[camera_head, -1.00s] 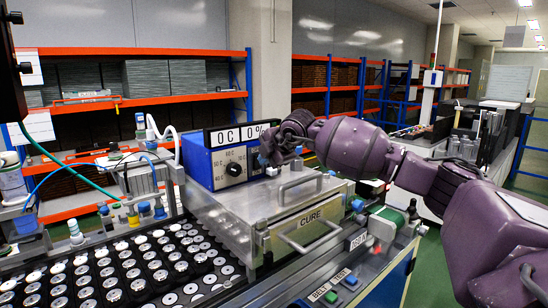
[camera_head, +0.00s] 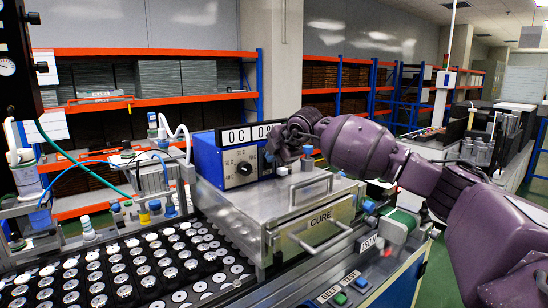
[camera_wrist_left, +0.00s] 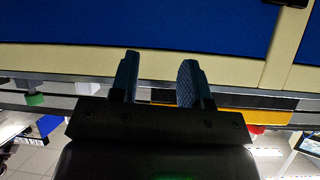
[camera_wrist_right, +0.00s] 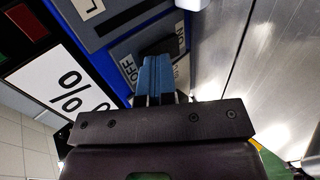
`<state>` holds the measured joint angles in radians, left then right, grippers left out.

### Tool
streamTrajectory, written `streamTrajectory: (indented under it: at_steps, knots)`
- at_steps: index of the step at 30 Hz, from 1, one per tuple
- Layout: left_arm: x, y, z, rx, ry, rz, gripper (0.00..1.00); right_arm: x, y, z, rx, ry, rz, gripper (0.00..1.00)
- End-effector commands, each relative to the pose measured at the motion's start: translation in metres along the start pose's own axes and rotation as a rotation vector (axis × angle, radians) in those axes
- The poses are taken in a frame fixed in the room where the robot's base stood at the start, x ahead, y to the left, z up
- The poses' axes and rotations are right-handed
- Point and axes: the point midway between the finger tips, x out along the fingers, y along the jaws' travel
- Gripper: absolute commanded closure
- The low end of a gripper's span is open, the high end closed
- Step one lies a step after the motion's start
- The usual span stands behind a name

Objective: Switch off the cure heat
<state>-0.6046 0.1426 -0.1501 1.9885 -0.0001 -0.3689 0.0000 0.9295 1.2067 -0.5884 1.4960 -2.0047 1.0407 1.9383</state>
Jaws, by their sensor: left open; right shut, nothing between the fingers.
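The blue cure heat controller (camera_head: 208,160) stands behind the metal CURE oven (camera_head: 322,222). My right gripper (camera_head: 270,154) is shut and empty at the right side of the controller front. In the right wrist view its closed fingertips (camera_wrist_right: 155,60) lie between an OFF label (camera_wrist_right: 128,68) and an ON label (camera_wrist_right: 181,43); they hide the switch there, and contact cannot be told. My left gripper (camera_wrist_left: 158,64) is open and empty, below a blue panel (camera_wrist_left: 130,25).
The oven top with its handle (camera_head: 310,184) lies close below my right gripper. A tray of round speaker parts (camera_head: 100,275) fills the front left. BELT and TEST buttons (camera_head: 341,298) sit at the front. Hoses and bottles stand at the left.

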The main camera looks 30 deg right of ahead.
Motion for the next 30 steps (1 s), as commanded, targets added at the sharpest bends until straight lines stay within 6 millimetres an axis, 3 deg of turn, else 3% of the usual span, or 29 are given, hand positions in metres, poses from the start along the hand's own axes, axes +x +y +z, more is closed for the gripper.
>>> streamTrajectory:
  at_steps: [12,30]
  knots:
    - [-0.002,0.000,-0.007,0.001,0.008,0.000,0.57,-0.011,0.013,0.000,0.001,0.000,0.004,1.00]
    - [0.000,0.000,-0.008,0.001,0.012,0.001,0.57,-0.012,0.012,0.007,0.000,0.000,0.002,1.00]
